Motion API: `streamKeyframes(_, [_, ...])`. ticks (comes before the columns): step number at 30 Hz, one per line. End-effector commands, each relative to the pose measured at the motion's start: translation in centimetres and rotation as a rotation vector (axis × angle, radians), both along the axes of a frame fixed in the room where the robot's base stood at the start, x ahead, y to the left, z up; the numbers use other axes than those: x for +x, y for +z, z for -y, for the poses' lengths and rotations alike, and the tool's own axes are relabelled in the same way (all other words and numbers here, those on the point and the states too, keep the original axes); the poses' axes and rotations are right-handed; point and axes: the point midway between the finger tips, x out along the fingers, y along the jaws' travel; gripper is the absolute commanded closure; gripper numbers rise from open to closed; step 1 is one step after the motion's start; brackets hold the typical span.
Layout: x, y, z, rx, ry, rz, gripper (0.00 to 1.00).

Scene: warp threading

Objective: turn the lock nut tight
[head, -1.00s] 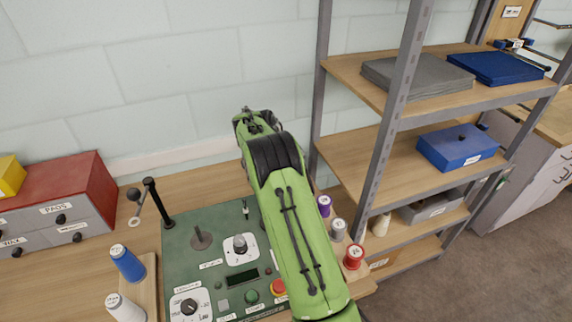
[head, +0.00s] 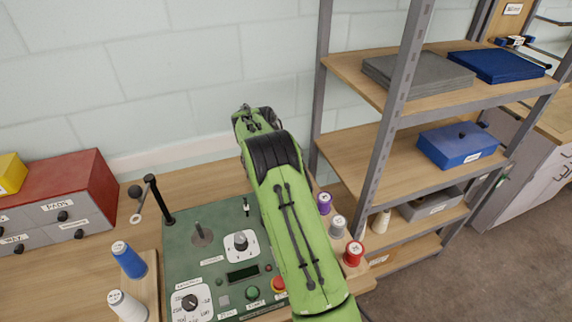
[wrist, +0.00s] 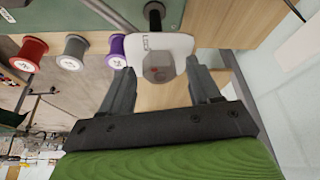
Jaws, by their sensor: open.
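My gripper (wrist: 160,72) is open, with one dark finger on each side of the nut in the picture. I see no clear contact, and how deep the fingers reach around the nut cannot be told. In the head view my green arm hides the gripper and the nut. The green control panel (head: 212,258) lies to the left of the arm.
Purple, grey and red spools (head: 354,253) stand close to the right of my arm. A metal shelf rack (head: 389,130) rises behind them. A black post (head: 158,198), a blue spool (head: 128,259) and a red drawer cabinet (head: 75,180) are on the left.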

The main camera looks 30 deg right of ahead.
Motion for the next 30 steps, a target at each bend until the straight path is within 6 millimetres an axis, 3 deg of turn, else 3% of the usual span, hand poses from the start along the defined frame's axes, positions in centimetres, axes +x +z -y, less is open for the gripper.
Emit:
streamKeyframes(4, [0.0, 0.3, -0.1, 0.000, 0.001, 0.001, 0.38])
streamKeyframes(7, [0.1, 1.6, -0.7, -0.002, 0.002, 0.003, 0.38])
streamKeyframes(21, [0.1, 13.2, -5.4, -0.001, 0.002, 0.002, 0.38])
streamKeyframes(25, [0.1, 14.5, -5.9, -0.001, 0.000, 0.001, 0.38])
streamKeyframes(30, [0.0, 14.6, -6.1, 0.000, 0.000, -0.001, 0.38])
